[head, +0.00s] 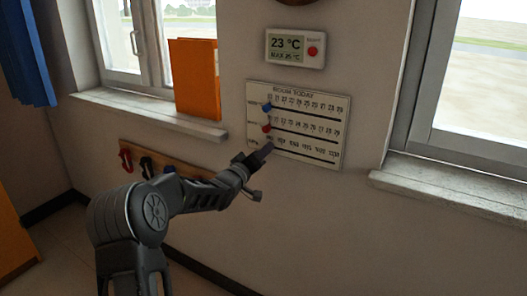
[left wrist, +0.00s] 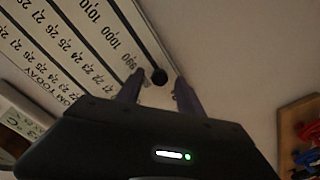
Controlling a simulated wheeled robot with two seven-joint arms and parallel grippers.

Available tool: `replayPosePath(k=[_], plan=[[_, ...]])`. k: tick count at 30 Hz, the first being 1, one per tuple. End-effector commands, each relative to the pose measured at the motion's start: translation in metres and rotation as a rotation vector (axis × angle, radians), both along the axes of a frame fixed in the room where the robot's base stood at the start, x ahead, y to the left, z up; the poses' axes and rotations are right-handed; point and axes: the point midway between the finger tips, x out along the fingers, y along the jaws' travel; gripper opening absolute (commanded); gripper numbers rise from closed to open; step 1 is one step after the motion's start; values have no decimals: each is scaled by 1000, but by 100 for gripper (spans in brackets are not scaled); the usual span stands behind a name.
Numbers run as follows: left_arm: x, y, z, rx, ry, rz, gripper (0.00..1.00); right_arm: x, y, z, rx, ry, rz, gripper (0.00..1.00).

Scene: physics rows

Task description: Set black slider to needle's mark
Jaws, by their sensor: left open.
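The white board headed "ROOM TODAY" (head: 333,103) hangs on the wall and has three number rows with dark slots. The black slider (left wrist: 159,76) is a round knob at the 990 end of the bottom slot in the left wrist view. In the head view my gripper hides it. My left gripper (head: 263,153) is at the board's lower left; in the left wrist view its open fingers (left wrist: 159,82) stand on either side of the black slider. I cannot tell whether they touch it. No needle is readable; only the lower edge of a round brown object (head: 297,1) shows. My right gripper is out of view.
A blue slider (head: 267,107) and a red slider (head: 267,128) sit at the left of the upper rows. A digital display (head: 296,48) reads 23 °C. A wooden rail (head: 190,169) with coloured items is below left. Window sills (head: 455,195) jut out at both sides.

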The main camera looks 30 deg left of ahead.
Motion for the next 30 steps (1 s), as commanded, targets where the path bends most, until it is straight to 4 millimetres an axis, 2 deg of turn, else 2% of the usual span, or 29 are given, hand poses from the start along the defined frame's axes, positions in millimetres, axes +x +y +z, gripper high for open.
replayPosePath(k=[4,12,28,30], plan=[[10,0,1,0,-1,0,44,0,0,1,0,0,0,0],[11,0,0,0,0,0,43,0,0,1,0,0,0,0],[11,1,0,0,0,0,0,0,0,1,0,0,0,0],[11,1,0,0,0,0,0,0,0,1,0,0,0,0]])
